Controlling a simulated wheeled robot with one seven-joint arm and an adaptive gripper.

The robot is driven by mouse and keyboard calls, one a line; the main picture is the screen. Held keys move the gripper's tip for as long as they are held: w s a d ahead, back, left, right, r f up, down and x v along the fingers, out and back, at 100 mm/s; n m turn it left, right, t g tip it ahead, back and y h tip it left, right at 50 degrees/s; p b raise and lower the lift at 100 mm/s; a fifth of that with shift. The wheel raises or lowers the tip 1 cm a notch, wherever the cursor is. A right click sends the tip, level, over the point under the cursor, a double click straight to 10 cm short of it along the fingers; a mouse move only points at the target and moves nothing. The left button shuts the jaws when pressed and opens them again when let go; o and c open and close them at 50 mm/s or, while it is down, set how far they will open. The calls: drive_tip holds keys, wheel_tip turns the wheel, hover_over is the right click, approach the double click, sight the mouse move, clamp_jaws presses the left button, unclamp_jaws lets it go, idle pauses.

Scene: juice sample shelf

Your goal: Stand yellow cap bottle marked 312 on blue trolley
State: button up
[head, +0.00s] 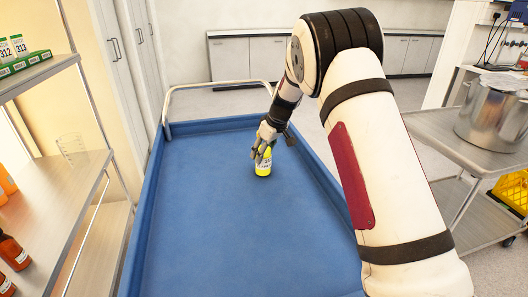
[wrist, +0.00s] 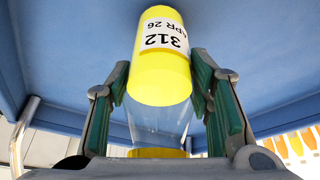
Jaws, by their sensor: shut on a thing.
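The bottle marked 312 (head: 263,168) is in my gripper (head: 262,154), over the far middle part of the blue trolley (head: 215,215). It looks about upright, with its base down. I cannot tell for sure whether its base touches the trolley. In the wrist view the bottle (wrist: 161,75) has a yellow lower part, a white label reading 312 and APR 26, a clear upper part and a yellow cap near the palm. The green-padded fingers of my gripper (wrist: 163,85) are shut on its sides.
The trolley bed is otherwise bare, with raised blue walls and a metal rail (head: 215,84) at its far end. A shelf (head: 60,190) with bottles and a beaker stands at the left. A steel table with a large pot (head: 492,112) stands at the right.

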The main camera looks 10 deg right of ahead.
drive_tip(key=shift+f, duration=0.1)
drive_tip(key=o, duration=1.4)
drive_tip(key=shift+c, duration=0.2)
